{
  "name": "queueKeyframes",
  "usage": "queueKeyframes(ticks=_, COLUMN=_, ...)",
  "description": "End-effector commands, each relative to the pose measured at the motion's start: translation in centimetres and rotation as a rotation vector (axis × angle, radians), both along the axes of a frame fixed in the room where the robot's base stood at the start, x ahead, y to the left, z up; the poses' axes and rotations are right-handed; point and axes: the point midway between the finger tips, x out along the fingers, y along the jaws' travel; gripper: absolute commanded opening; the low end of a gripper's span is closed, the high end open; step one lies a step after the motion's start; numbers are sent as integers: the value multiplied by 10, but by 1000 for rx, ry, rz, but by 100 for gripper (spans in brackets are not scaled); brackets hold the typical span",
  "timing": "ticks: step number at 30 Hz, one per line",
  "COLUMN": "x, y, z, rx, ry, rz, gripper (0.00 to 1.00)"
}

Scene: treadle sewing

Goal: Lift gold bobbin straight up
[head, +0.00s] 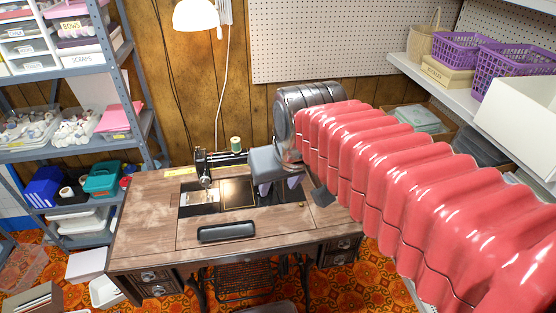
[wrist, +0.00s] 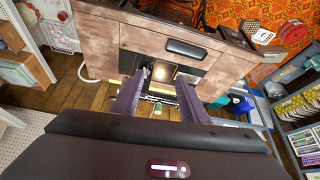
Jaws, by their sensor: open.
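The sewing machine (head: 204,175) stands on the wooden treadle table (head: 150,210). A tiny gold-coloured spot (head: 301,204) shows on the tabletop right of the machine bed in the head view. It may be the gold bobbin, but it is too small to be sure. My gripper (wrist: 163,74) is open and points down toward the table. No held object shows between its fingers. In the wrist view the bright machine bed lies beyond the fingertips, and I cannot pick out the bobbin there.
A black tray (head: 226,231) lies near the table's front edge. A green thread spool (head: 235,144) stands upright at the machine. A hanging lamp (head: 195,15) is above. Shelves with bins (head: 103,180) stand left, and purple baskets (head: 515,60) sit on a right shelf. The left tabletop is clear.

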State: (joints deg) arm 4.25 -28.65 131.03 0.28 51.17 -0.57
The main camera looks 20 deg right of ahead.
Motion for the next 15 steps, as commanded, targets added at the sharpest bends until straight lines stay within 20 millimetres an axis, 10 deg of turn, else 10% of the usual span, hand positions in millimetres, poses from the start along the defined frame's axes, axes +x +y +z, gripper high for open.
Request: queueKeyframes(ticks=15, x=105, y=-41, z=6, rx=4, ry=39, rz=-80, gripper=40)
